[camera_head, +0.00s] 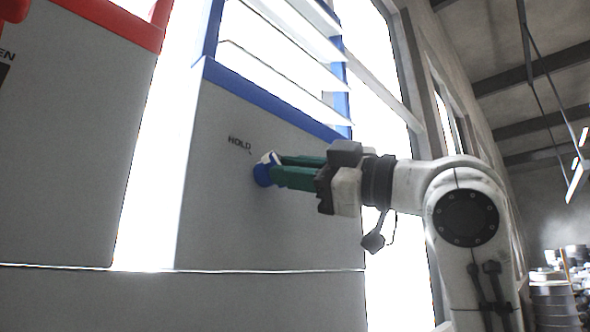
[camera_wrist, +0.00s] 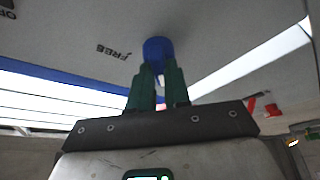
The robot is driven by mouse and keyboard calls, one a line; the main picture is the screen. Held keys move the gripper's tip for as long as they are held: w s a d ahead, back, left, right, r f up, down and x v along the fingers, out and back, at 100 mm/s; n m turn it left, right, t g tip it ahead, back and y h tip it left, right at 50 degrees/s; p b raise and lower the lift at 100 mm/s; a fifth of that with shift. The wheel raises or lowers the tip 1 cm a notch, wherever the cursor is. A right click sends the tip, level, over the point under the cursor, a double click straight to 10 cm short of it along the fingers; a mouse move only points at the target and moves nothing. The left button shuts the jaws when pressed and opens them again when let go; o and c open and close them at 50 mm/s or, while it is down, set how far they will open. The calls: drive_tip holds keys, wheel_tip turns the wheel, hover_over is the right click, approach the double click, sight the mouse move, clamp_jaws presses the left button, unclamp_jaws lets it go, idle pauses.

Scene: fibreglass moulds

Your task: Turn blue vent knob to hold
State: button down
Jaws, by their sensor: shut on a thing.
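The blue vent knob (camera_head: 263,175) is on a grey panel with a blue top edge. It also shows in the wrist view (camera_wrist: 158,48). The word HOLD (camera_head: 239,143) is printed above and left of the knob, with a short mark beside it. In the wrist view the word FREE (camera_wrist: 114,52) appears upside down left of the knob. My gripper (camera_head: 275,172) reaches in from the right, its green fingers shut on the knob; it also shows in the wrist view (camera_wrist: 160,72). The fingers hide part of the knob, and I cannot tell which word it points to.
A vent with white slats (camera_head: 290,75) in a blue frame stands above the panel. A grey panel with a red edge (camera_head: 105,22) is at the left. A red thing (camera_wrist: 271,110) shows at the right of the wrist view. Stacked drums (camera_head: 555,300) stand far right.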

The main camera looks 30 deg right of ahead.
drive_tip(key=shift+w+r, duration=0.1)
drive_tip(key=c, duration=1.1)
unclamp_jaws()
drive_tip(key=shift+w, duration=0.1)
drive_tip(key=shift+a+f, duration=0.15)
drive_tip(key=shift+f, duration=0.1)
drive_tip(key=shift+r, duration=0.1)
drive_tip(key=b+v, duration=0.4)
drive_tip(key=v, duration=0.7)
drive_tip(key=shift+r, duration=0.1)
